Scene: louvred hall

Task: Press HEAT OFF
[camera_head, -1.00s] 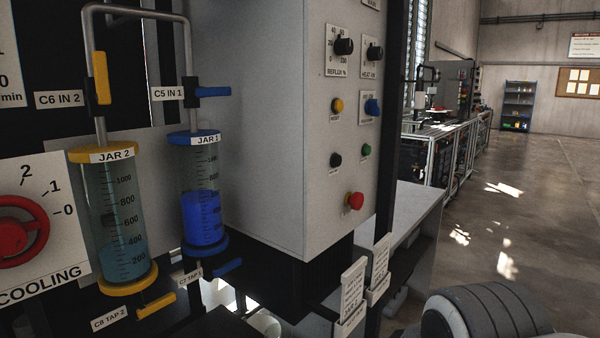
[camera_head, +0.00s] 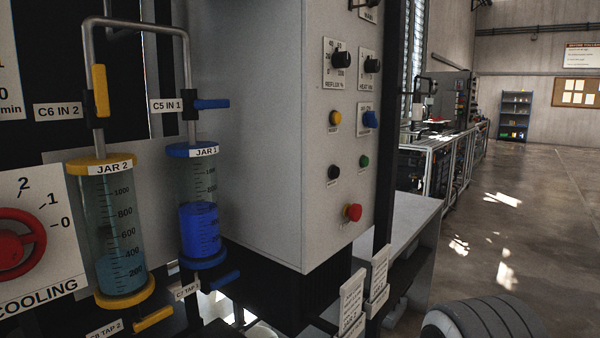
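The grey control box (camera_head: 270,130) stands right of the jars, its button panel on the right-hand face. Below two black knobs sit a yellow button (camera_head: 335,118), a blue knob (camera_head: 371,119), a black button (camera_head: 333,172), a green button (camera_head: 364,161) and a red mushroom button (camera_head: 353,212). The small labels under the buttons are too blurred to read, so I cannot tell which one is HEAT OFF. Nothing touches the panel.
Jar 2 (camera_head: 118,235) and jar 1 (camera_head: 199,215) stand left of the box, with taps below. A red valve wheel (camera_head: 15,250) is at far left. White tags (camera_head: 352,300) stick up below the panel. Open floor (camera_head: 520,200) lies to the right.

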